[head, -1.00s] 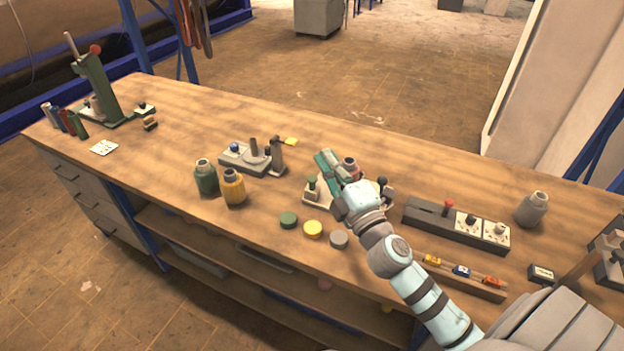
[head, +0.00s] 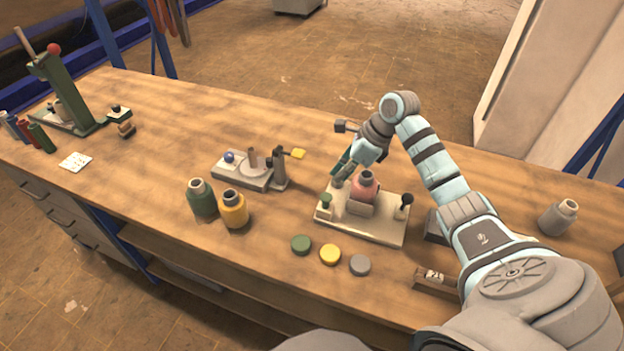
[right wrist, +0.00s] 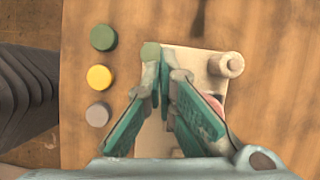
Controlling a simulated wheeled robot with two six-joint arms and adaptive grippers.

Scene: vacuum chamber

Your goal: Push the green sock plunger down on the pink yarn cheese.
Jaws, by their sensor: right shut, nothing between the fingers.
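The pink yarn cheese (head: 365,187), a bottle-shaped pink piece with a grey top, sits in a holder on a cream base (head: 375,232). A small green-topped knob (head: 325,201), which looks like the green plunger, stands at the base's left end. It also shows in the right wrist view (right wrist: 150,51), just beyond the fingertips. My right gripper (head: 339,182) is shut and empty, pointing down between the green knob and the pink piece. In the right wrist view its fingers (right wrist: 158,88) partly hide the pink piece (right wrist: 214,103). Contact with the knob cannot be told. My left gripper is out of view.
A black-knobbed lever (head: 405,202) stands at the base's right end. Green (head: 301,244), yellow (head: 330,254) and grey (head: 360,265) discs lie in front. Green (head: 201,199) and yellow (head: 233,209) bottles and a grey fixture (head: 243,174) stand left. Bare bench lies behind.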

